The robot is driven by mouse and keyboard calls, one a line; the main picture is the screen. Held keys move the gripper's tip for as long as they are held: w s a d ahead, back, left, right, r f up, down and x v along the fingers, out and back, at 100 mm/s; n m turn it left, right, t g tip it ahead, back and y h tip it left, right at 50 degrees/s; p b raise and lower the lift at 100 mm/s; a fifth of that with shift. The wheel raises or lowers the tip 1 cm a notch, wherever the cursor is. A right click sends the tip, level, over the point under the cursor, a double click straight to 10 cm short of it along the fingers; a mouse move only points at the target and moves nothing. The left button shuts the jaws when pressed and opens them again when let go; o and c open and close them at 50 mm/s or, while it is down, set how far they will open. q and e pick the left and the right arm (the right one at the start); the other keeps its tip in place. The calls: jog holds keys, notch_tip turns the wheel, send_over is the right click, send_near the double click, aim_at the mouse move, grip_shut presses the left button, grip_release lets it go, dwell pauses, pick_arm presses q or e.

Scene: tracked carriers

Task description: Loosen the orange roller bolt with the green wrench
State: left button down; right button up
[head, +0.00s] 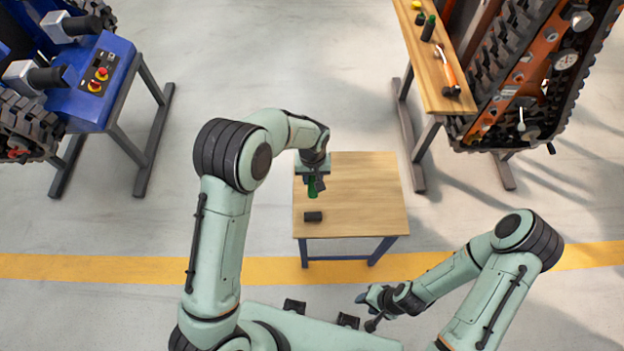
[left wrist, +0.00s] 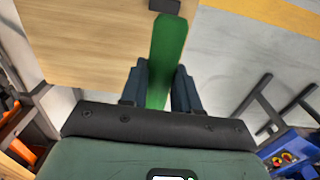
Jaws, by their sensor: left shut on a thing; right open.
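My left gripper (head: 312,184) is over the left part of the small wooden table (head: 365,195). It is shut on a green bar-shaped object, which I take to be the green wrench (head: 312,188). In the left wrist view the green wrench (left wrist: 168,50) sticks out between the two fingers (left wrist: 160,88) over the wood; its far end shows no clear jaw. My right gripper (head: 372,308) is open and empty, low at the front right, away from the table. An orange tracked carrier (head: 545,55) stands at the upper right; which of its parts is the roller bolt I cannot tell.
A black block (head: 313,216) lies on the small table. A wooden bench (head: 437,85) beside the orange carrier holds a hammer (head: 450,78) and a dark green bottle (head: 428,28). A blue stand (head: 95,80) with red buttons is at the upper left. Open floor lies between.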

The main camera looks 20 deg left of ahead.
pick_arm(q)
jog(key=s+b, duration=0.5)
jog(key=s, duration=1.5)
jog(key=shift+f+b, duration=0.15)
jog(key=shift+b, duration=0.25)
pick_arm(e)
jog(key=s+f, duration=0.4)
jog(key=f, duration=0.3)
jog(key=shift+f, duration=0.2)
jog(key=shift+s, duration=0.1)
